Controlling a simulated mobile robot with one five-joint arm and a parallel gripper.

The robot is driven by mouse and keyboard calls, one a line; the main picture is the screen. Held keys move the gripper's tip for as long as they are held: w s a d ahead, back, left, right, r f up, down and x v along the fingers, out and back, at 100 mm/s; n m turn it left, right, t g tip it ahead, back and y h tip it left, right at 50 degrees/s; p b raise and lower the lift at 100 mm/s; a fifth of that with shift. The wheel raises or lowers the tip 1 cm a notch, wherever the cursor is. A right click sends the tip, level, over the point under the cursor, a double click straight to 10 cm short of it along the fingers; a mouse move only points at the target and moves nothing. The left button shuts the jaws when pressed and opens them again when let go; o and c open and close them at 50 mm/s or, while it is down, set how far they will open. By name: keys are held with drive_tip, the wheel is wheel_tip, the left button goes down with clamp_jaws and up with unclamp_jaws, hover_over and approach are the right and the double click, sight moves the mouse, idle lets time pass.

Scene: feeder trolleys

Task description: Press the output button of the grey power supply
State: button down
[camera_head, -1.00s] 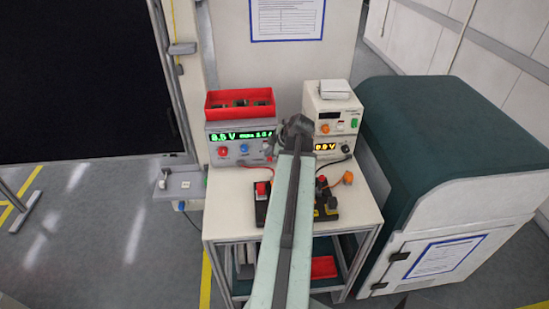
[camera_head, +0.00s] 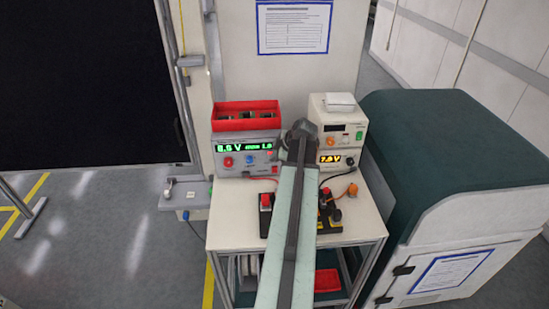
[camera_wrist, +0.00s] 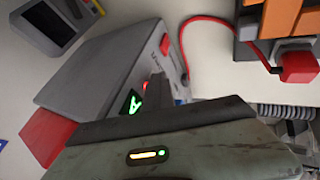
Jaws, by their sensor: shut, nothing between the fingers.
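The grey power supply (camera_head: 235,162) stands on the left of the trolley top, its green display lit and red and blue knobs on its front. It also shows tilted in the wrist view (camera_wrist: 95,65), with red parts on its front edge. My gripper (camera_wrist: 158,88) is shut and empty, its tip close to the supply's front. I cannot tell whether it touches. In the head view my arm covers the area right of the supply's front, and the fingertips cannot be made out. I cannot tell which part is the output button.
A red bin (camera_head: 246,115) sits on the grey supply. A cream power supply (camera_head: 338,128) with a yellow display stands to its right. A red cable (camera_wrist: 190,75) loops near the gripper. A dark green-topped cabinet (camera_head: 430,140) stands right of the trolley (camera_head: 225,225).

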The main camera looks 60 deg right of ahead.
drive_tip(key=shift+w+d+r, duration=0.15)
drive_tip(key=shift+w+d, duration=0.05)
drive_tip(key=shift+d, duration=0.05)
drive_tip(key=s+a+r+p, duration=0.5)
drive_tip(key=s+r+p, duration=0.2)
drive_tip(key=s+p, duration=0.1)
drive_tip(key=shift+s+a+r, duration=0.15)
drive_tip(key=shift+s+r, duration=0.1)
drive_tip(key=shift+r, duration=0.1)
wheel_tip(320, 180, up, 7)
drive_tip(key=p, duration=0.7)
idle(0.3)
